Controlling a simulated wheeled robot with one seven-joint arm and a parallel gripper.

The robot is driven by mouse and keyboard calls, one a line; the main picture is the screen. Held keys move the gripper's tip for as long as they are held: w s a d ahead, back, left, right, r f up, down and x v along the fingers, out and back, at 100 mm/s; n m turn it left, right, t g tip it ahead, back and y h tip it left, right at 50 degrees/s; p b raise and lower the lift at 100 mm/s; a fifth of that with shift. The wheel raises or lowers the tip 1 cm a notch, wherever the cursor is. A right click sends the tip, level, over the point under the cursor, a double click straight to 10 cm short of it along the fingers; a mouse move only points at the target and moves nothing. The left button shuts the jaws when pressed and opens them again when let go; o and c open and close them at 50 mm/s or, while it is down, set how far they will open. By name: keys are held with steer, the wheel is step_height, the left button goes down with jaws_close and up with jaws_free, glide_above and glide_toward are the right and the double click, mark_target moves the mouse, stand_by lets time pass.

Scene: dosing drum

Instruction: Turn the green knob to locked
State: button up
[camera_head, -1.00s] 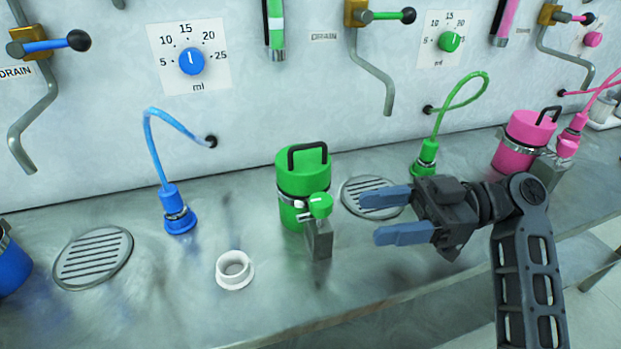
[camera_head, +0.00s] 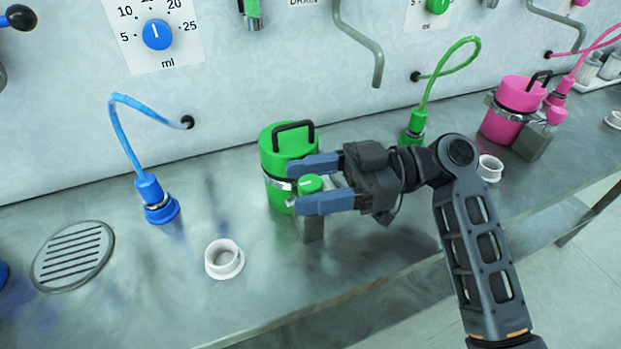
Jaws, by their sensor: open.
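The green knob (camera_head: 310,184) sits on top of a grey block (camera_head: 313,228) at the front of the green drum (camera_head: 280,148), which has a black handle on its lid. My gripper (camera_head: 320,183) is open, with its two blue-grey fingers pointing left. One finger is on the far side of the knob and the other on the near side. The knob shows between them; I cannot tell whether either finger touches it. The near finger hides part of the block and the knob's lower edge. The knob's white mark is hard to make out.
A white ring (camera_head: 224,259) stands on the metal bench left of the drum. A blue hose connector (camera_head: 160,205) and a round drain grate (camera_head: 73,256) are further left. A green connector (camera_head: 412,131) and a pink drum (camera_head: 515,108) are to the right.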

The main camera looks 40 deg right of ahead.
steer(key=shift+a, duration=0.1)
steer(key=shift+c, duration=0.3)
steer(key=c, duration=0.9)
steer(key=shift+o, duration=0.2)
